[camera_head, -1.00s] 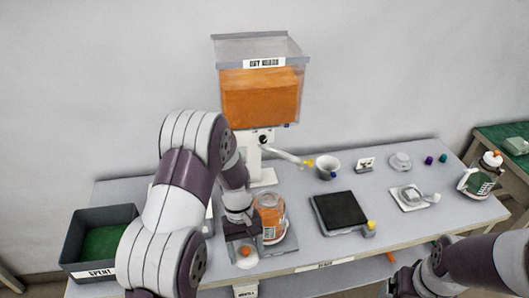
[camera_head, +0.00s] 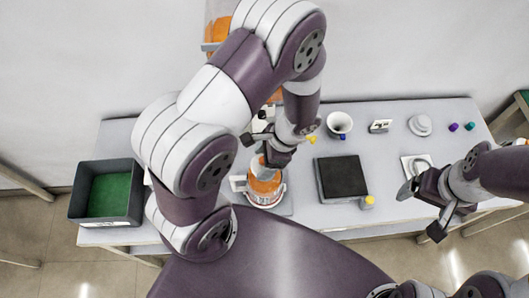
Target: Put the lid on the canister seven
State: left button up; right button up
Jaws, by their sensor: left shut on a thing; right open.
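The canister (camera_head: 264,192), clear with orange contents and a white label, stands upright near the table's front edge. My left gripper (camera_head: 272,160) is directly above its mouth, shut on what appears to be the lid. The lid is mostly hidden by the fingers, and I cannot tell whether it touches the rim. The number on the canister is not readable. My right gripper (camera_head: 421,211) is open and empty at the right, over the front edge of the table.
A dark square plate on a grey base (camera_head: 341,178) is right of the canister, with a yellow-capped item (camera_head: 368,202) beside it. A white funnel cup (camera_head: 339,123) stands behind. A dark bin with green lining (camera_head: 108,194) is at left. My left arm hides the dispenser's middle.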

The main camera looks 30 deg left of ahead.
pick_arm(q)
jog(key=shift+w+f+b, duration=0.15)
jog(key=shift+w+f, duration=0.1)
jog(key=shift+f, duration=0.25)
jog(key=shift+w+f+b, duration=0.15)
jog(key=shift+w+f, duration=0.05)
jog(key=shift+f, duration=0.25)
jog(key=shift+w+f, duration=0.2)
jog(key=shift+w, duration=0.1)
jog(key=shift+a, duration=0.15)
jog(key=shift+s+r, duration=0.25)
jog(key=shift+s, duration=0.2)
jog(key=shift+w+f, duration=0.25)
jog(key=shift+f, duration=0.05)
jog(key=shift+w+f, duration=0.2)
jog(key=shift+s, duration=0.1)
pick_arm(e)
jog(key=shift+w+a+f, duration=0.1)
jog(key=shift+w+f, duration=0.2)
jog(key=shift+f, duration=0.25)
jog(key=shift+w+a+f, duration=0.1)
jog(key=shift+w+f, duration=0.2)
jog(key=shift+f, duration=0.25)
pick_arm(q)
jog(key=shift+s+r, duration=0.1)
pick_arm(e)
jog(key=shift+s+d, duration=0.1)
jog(key=shift+s, duration=0.05)
